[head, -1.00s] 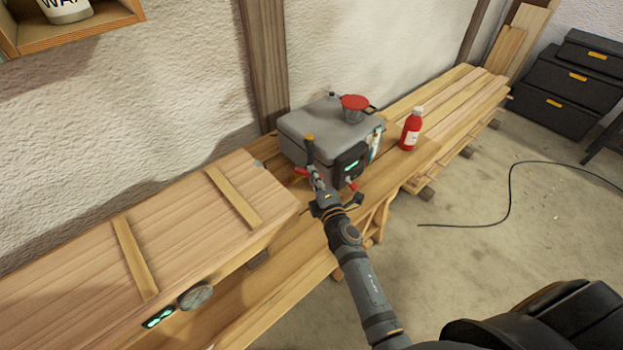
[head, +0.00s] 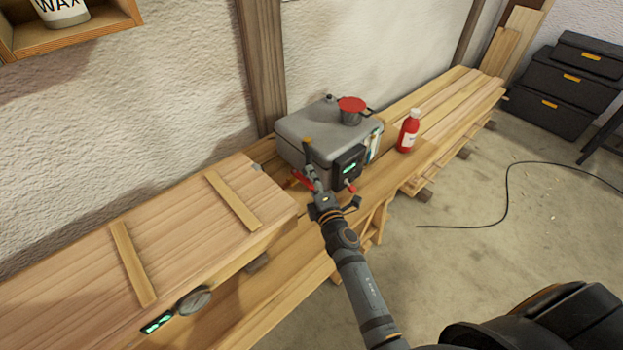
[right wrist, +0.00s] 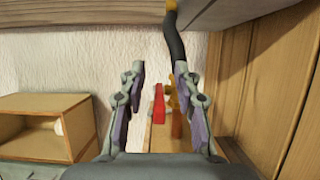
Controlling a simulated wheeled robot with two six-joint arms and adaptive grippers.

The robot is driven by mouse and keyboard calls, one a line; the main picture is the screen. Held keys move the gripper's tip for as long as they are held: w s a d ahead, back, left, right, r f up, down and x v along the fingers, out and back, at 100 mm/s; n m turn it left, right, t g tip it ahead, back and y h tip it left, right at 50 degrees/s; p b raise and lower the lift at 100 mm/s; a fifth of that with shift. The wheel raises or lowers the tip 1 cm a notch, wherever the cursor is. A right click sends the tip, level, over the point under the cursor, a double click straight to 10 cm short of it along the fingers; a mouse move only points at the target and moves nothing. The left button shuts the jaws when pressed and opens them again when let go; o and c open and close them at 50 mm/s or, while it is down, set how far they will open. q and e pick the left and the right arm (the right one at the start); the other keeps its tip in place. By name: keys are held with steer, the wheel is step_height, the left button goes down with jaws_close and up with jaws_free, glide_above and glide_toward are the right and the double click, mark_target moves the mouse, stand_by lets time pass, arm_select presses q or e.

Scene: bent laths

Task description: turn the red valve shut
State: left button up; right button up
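A red valve handle (head: 303,180) shows low at the left front of the grey boiler (head: 318,137), partly hidden behind my fingers. In the right wrist view, a red lever (right wrist: 159,104) stands between the two fingers, with brass-coloured fittings (right wrist: 172,96) close beside it. My right gripper (head: 312,176) is at the boiler's front left, close to the handle. Its fingers are spread apart in the right wrist view (right wrist: 160,85), and I see no grip on the lever. Whether a finger touches it, I cannot tell. My left gripper is not in view.
A long wooden box (head: 180,215) lies left of the boiler. A dark hose (right wrist: 176,48) runs close by the fingers. A red-topped funnel (head: 351,108) sits on the boiler, and a red bottle (head: 408,133) stands right of it. Floor at the right is mostly clear.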

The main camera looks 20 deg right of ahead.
steer(key=s, duration=0.7)
steer(key=shift+s, duration=0.25)
steer(key=shift+d, duration=0.1)
